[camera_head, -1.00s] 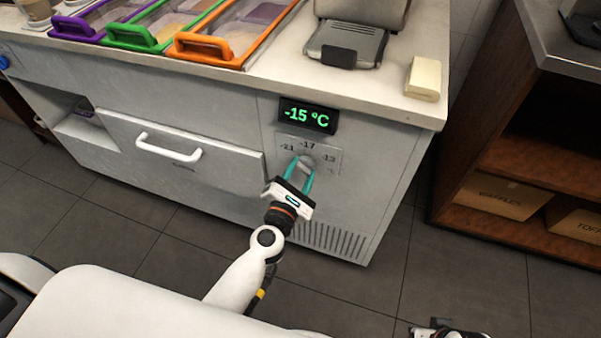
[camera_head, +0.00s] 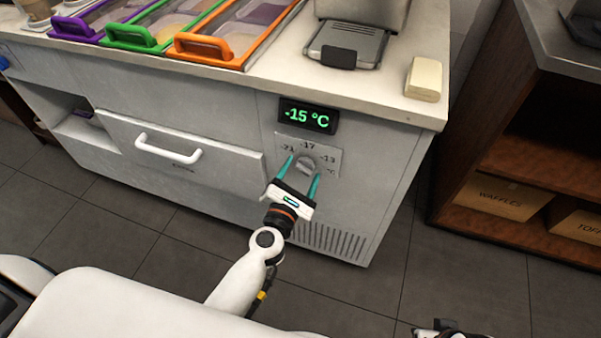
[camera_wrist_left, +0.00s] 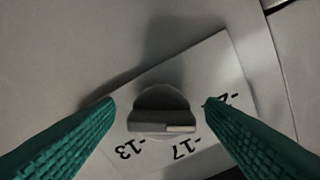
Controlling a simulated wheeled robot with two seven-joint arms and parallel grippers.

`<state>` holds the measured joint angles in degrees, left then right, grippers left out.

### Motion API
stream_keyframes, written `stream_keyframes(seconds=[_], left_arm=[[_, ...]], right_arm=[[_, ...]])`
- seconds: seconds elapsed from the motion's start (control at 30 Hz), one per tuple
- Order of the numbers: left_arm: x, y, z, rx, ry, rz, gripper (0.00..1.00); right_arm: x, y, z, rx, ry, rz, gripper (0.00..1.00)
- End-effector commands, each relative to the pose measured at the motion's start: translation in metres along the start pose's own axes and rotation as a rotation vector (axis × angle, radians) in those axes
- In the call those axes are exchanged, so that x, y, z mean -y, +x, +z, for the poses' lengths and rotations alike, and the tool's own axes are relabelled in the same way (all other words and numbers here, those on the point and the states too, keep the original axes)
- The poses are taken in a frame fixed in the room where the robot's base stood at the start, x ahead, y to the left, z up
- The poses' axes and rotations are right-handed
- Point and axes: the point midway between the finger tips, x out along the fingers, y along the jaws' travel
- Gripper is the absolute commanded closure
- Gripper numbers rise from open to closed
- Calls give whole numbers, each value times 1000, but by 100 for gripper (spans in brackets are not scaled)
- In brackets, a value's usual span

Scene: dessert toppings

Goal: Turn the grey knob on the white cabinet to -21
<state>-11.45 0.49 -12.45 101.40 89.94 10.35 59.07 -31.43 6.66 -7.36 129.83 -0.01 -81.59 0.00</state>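The grey knob (camera_head: 306,163) is on a pale dial plate (camera_head: 327,157) on the white cabinet's (camera_head: 229,116) front. The plate is marked -21, -17 and -13. My right gripper cannot be made out; only a dark piece shows at the bottom edge.
A drawer with a white handle (camera_head: 168,149) is left of the dial. Topping bins with purple, green and orange frames (camera_head: 203,47), a grey appliance (camera_head: 346,45) and a pale block (camera_head: 423,79) are on the counter. A brown shelf (camera_head: 516,158) stands right, across a floor gap.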

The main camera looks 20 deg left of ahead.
Motion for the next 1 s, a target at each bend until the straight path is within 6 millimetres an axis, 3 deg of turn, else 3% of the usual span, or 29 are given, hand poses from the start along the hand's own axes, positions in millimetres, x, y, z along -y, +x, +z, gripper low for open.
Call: stream_keyframes(seconds=[0.37, 0.47, 0.7, 1.0], left_arm=[[0, -8, -1, -3, 1, -1, 36], [0, -23, 0, -1, 1, 0, 36], [-1, -76, 2, -1, 2, 1, 36], [0, -116, 1, -1, 1, 0, 36]], right_arm=[[-2, 1, 0, 0, 6, 5, 64], [-2, -4, 2, 5, 4, 4, 64], [1, -47, 1, 31, 1, -4, 64], [1, -40, -3, 26, 2, -4, 64]])
